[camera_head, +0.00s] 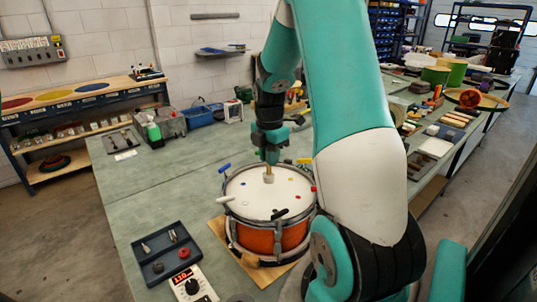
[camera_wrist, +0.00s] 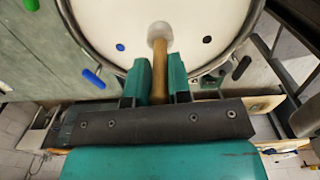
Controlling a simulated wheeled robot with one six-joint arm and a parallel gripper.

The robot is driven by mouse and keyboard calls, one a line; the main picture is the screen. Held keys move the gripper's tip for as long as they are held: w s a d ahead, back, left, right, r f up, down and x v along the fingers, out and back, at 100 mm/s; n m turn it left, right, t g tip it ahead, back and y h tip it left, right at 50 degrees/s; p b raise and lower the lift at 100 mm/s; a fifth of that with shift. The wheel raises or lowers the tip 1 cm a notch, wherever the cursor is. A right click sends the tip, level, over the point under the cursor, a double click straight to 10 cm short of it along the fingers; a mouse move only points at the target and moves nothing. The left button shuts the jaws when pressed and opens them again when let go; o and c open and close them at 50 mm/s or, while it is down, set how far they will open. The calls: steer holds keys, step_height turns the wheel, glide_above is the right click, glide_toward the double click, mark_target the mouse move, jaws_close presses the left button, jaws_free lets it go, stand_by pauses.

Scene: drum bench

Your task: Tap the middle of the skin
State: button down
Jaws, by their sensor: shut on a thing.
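An orange snare drum (camera_head: 262,240) with a white skin (camera_head: 251,196) stands on a wooden board (camera_head: 230,242) on the green bench. Small coloured dots lie around the skin, and coloured keys sit at the rim. My gripper (camera_head: 270,157) is shut on a wooden mallet (camera_wrist: 160,78), pointing down over the skin. In the wrist view the skin (camera_wrist: 110,20) fills the top, with my gripper's green fingers (camera_wrist: 160,80) either side of the handle.
A dark tray (camera_head: 165,250) with small parts and a meter with a dial (camera_head: 192,285) lie left of the drum. A blue basket (camera_head: 203,115) and a grey box stand behind. The bench left of the drum is mostly clear (camera_head: 165,190).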

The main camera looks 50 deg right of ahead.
mark_target(269, 174)
step_height(269, 174, down, 4)
steer(key=b, duration=0.3)
step_height(269, 174, up, 5)
steer(key=p, duration=0.4)
steer(key=shift+r+p, duration=0.2)
steer(key=shift+p, duration=0.2)
stand_by(0.9)
